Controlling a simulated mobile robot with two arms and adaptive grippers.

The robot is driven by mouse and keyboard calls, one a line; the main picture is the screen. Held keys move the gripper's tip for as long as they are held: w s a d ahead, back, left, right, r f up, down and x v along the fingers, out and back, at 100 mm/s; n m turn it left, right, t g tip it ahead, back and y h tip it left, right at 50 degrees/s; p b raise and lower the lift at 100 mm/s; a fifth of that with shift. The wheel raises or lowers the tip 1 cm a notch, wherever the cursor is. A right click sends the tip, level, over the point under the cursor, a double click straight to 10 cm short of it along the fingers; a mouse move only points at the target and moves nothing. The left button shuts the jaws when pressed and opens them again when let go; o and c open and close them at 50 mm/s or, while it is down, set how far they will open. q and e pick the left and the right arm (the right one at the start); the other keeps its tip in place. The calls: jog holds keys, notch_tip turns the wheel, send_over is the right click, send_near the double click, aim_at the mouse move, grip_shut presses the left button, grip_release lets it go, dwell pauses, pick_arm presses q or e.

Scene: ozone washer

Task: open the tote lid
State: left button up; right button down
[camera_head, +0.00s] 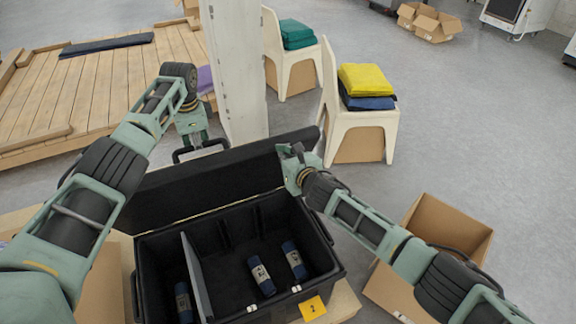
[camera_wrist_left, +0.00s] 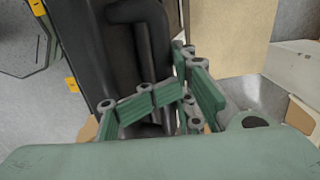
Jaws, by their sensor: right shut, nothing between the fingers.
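The black tote (camera_head: 240,305) stands at the lower middle of the head view, with its inside in sight. Its lid (camera_head: 215,185) is raised and leans up along the far side. My right gripper (camera_head: 298,152) is shut and empty at the right end of the lid, close to its edge; I cannot tell whether it touches. My left gripper (camera_head: 197,142) is behind the lid's upper edge at the left.
Several dark cylinders (camera_head: 262,277) and a grey divider (camera_head: 196,275) are inside the tote. An open cardboard box (camera_head: 450,228) stands at the right. A white post (camera_head: 238,70) and chairs (camera_head: 362,115) with folded cloths stand behind. A wooden platform (camera_head: 90,90) lies at the left.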

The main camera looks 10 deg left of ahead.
pick_arm(q)
jog(key=shift+o, duration=0.7)
jog(key=shift+r, duration=0.1)
pick_arm(e)
jog(key=shift+s+r, duration=0.1)
jog(key=shift+r, duration=0.2)
pick_arm(q)
jog(key=shift+r, duration=0.15)
pick_arm(e)
jog(key=shift+f, duration=0.15)
